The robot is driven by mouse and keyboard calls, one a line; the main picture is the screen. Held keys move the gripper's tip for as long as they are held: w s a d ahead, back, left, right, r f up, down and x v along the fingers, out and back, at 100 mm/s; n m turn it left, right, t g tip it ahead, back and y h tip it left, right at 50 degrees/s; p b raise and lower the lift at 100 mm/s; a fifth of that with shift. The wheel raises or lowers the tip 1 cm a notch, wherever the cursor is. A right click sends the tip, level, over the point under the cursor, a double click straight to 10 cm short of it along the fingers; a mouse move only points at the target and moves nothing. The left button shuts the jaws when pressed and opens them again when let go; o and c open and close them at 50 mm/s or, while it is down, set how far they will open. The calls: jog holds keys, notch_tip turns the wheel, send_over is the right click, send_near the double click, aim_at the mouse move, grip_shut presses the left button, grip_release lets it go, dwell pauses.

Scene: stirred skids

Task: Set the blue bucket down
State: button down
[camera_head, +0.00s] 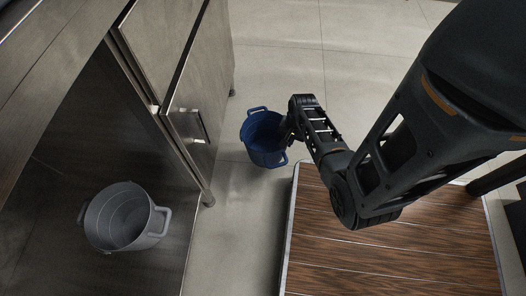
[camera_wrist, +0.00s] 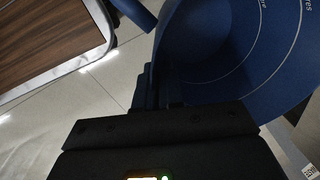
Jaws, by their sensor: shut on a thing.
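The blue bucket (camera_head: 262,150) is in the middle of the head view, between the metal cabinet and the wood-topped platform. It has two side handles and looks roughly upright. My gripper (camera_head: 288,126) is at its right rim, shut on it. In the wrist view the bucket (camera_wrist: 235,50) fills the upper right, with pale curved lines and lettering inside. My gripper (camera_wrist: 158,88) shows there with its fingers against the bucket's wall; the fingertips are partly hidden. I cannot tell whether the bucket's base touches the floor.
A grey bucket (camera_head: 126,218) stands on the cabinet's lower shelf (camera_head: 60,250) at the left. The metal cabinet (camera_head: 165,60) has an edge and leg close left of the blue bucket. The wood-topped platform (camera_head: 390,260) lies at lower right. Tiled floor (camera_head: 290,55) is clear behind.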

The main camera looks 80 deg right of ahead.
jog(key=b, duration=0.3)
send_near(269, 150)
jog(key=a, duration=0.1)
jog(key=w+a, duration=0.1)
jog(key=shift+a+f, duration=0.35)
jog(key=shift+f+b, duration=1.05)
jog(key=shift+f, duration=0.95)
jog(key=c, duration=1.3)
grip_release()
jog(key=shift+o, duration=0.2)
